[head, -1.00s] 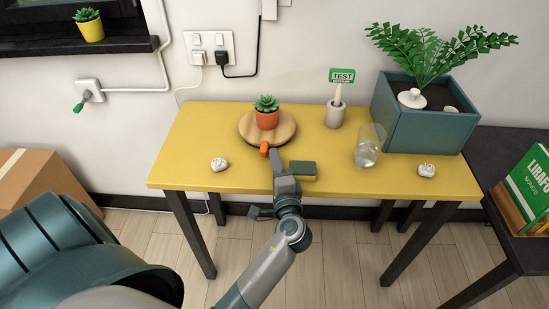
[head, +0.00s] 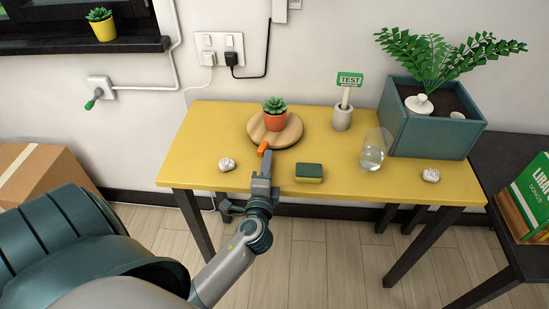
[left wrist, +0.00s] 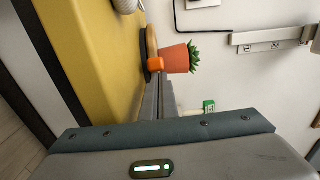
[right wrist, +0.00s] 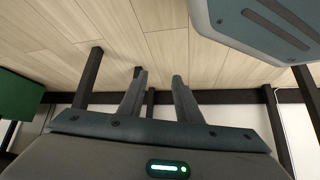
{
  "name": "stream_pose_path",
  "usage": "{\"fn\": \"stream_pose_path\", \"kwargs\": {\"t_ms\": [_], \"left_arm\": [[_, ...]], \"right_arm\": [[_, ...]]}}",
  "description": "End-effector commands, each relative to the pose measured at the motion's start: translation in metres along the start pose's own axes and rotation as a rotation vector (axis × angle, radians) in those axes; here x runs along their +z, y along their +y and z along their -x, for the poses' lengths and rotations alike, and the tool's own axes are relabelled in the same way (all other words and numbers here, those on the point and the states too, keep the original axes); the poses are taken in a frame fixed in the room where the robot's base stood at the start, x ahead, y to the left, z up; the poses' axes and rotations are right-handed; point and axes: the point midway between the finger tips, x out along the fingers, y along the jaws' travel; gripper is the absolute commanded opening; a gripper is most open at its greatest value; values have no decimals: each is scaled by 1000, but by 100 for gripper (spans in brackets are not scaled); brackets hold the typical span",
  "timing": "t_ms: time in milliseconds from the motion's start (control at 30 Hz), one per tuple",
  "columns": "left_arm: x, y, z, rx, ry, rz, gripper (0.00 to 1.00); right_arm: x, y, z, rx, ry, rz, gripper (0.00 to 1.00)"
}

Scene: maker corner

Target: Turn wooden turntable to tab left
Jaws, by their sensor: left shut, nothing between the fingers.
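The round wooden turntable (head: 292,134) lies on the yellow table and carries a succulent in an orange pot (head: 274,119). Its orange tab (head: 262,148) points toward the front and a little left. My left gripper (head: 266,157) is shut and empty, with its fingertips right at the tab, on its right side. In the left wrist view the shut fingers (left wrist: 160,84) end by the tab (left wrist: 155,64); I cannot tell whether they touch it. My right gripper (right wrist: 159,76) shows only in the right wrist view, open and empty above the floor.
A green-topped sponge (head: 309,173) lies right of my left gripper. A white lump (head: 227,164) lies to its left and another (head: 431,175) at the right. A glass (head: 372,157), a sign holder (head: 342,118) and a teal planter (head: 432,137) stand on the right half.

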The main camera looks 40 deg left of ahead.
Motion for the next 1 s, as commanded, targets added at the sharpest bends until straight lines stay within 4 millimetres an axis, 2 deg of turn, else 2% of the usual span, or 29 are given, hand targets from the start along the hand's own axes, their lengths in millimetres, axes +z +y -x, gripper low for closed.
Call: {"fn": "stream_pose_path", "kwargs": {"t_ms": [300,500,1000], "left_arm": [[24,0,-3,0,144,-1,0],[34,0,-5,0,139,0,0],[42,0,-7,0,139,1,0]], "right_arm": [[12,2,4,2,-27,2,31],[14,3,4,3,-34,2,31],[15,4,4,5,-37,3,31]]}}
